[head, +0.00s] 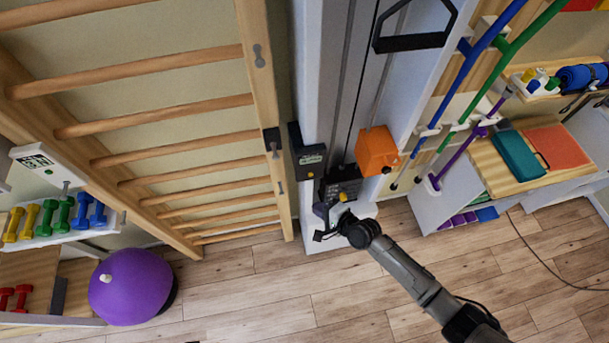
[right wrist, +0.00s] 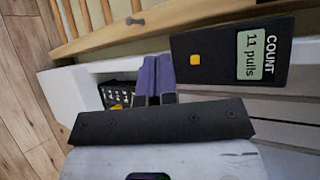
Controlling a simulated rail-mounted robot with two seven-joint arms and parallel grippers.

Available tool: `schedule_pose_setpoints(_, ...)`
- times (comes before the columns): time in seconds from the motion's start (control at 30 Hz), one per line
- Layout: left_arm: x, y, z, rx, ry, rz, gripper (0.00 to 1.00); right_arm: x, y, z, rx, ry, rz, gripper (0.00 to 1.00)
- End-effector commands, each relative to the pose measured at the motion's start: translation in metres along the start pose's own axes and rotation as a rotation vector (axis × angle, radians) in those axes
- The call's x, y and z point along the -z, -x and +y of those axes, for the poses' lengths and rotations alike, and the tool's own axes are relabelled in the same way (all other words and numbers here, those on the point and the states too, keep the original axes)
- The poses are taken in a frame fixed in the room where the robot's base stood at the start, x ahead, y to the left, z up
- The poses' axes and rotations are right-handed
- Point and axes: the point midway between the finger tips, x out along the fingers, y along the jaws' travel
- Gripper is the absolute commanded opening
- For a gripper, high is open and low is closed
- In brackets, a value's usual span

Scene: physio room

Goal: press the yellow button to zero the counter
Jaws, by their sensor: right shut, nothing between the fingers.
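The counter is a black box (right wrist: 270,58) in the right wrist view. My right gripper (head: 321,208) is below the counter in the head view. In the right wrist view its purple fingers (right wrist: 157,60) are together and empty, to the left of the button and apart from it. My left gripper is out of view.
Wooden wall bars (head: 170,115) stand left of the counter. An orange box (head: 376,151) is on the machine at the right, above my right arm. A black handle (head: 414,40) hangs higher up. A purple ball (head: 131,288) rests at lower left. The wooden floor is mostly clear.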

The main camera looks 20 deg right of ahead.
Motion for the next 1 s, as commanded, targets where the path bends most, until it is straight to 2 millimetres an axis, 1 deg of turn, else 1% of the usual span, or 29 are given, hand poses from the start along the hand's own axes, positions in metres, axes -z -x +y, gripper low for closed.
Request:
schedule_pose_setpoints(0.2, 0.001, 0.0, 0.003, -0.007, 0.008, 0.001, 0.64, -0.003, 0.001, 0.009, -0.056, -0.016, -0.019, 0.0)
schedule_pose_setpoints(0.63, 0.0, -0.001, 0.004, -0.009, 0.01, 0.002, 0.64, -0.002, -0.001, 0.008, -0.054, -0.021, -0.018, 0.0)
schedule_pose_setpoints(0.77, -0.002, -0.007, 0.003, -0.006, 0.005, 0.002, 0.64, 0.004, -0.009, 0.005, -0.053, -0.019, -0.018, 0.0)
schedule_pose_setpoints(1.0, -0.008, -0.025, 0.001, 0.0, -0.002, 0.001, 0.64, 0.019, -0.031, -0.007, -0.052, -0.019, -0.018, 0.0)
